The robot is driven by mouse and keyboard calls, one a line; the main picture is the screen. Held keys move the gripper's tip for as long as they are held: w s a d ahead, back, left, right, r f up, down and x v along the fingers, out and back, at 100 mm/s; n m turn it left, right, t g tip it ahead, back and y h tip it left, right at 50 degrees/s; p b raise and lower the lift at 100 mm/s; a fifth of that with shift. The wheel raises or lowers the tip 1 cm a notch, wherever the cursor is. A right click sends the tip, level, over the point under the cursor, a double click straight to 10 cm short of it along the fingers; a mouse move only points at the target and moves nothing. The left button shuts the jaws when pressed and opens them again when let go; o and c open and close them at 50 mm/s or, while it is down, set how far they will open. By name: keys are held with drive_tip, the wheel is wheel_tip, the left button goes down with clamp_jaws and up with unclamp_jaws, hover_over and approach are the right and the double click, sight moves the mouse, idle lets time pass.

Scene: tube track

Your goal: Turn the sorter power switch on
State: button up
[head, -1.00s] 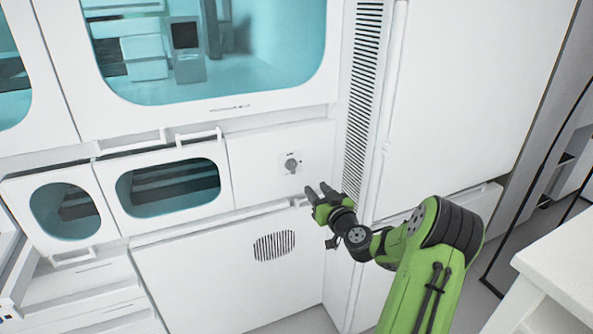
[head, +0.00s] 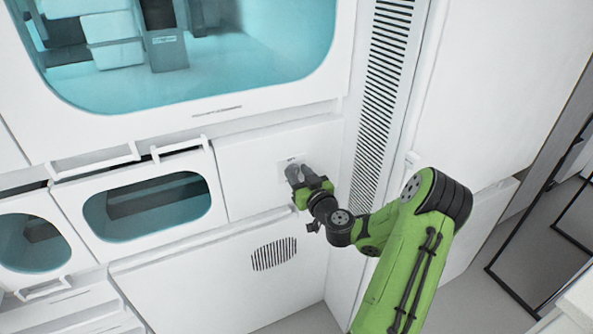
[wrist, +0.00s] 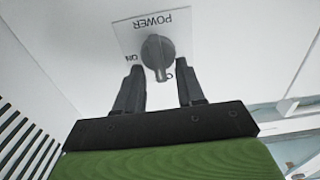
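The sorter power switch is a grey rotary knob (wrist: 157,50) on a white plate (wrist: 133,28), upside down in the wrist view. The plate reads POWER, with ON at left and a partly hidden label starting with O at right. The knob's handle points down in that view, near the right label, away from ON. My gripper (wrist: 160,66) is open, its two dark fingers on either side of the knob; I cannot tell if they touch it. In the head view my gripper (head: 300,174) is at the switch plate (head: 289,161) and covers the knob.
The switch is on a white machine front (head: 238,165). A windowed drawer (head: 155,205) with a handle is left of it. A slatted vent strip (head: 377,105) is on the right, and a large teal window (head: 235,65) is above.

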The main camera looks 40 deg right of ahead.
drive_tip(key=shift+c, duration=0.3)
clamp_jaws()
drive_tip(key=shift+m, duration=0.3)
drive_tip(key=m, duration=0.1)
drive_tip(key=m+b, duration=0.1)
drive_tip(key=m, duration=0.2)
drive_tip(key=shift+d+f+b, duration=0.1)
drive_tip(key=shift+d+b, duration=0.15)
drive_tip(key=shift+b, duration=0.1)
drive_tip(key=shift+s+d+f+m+p, duration=0.1)
drive_tip(key=shift+d+f+m+p, duration=0.1)
drive_tip(key=shift+m, duration=2)
drive_tip(key=shift+d+f+m+p, duration=0.1)
drive_tip(key=shift+f+m, duration=0.05)
drive_tip(key=shift+m, duration=2.05)
drive_tip(key=shift+s+d+f+m+p, duration=0.1)
drive_tip(key=shift+f+m+p, duration=0.1)
drive_tip(key=shift+m, duration=2)
drive_tip(key=shift+f, duration=0.1)
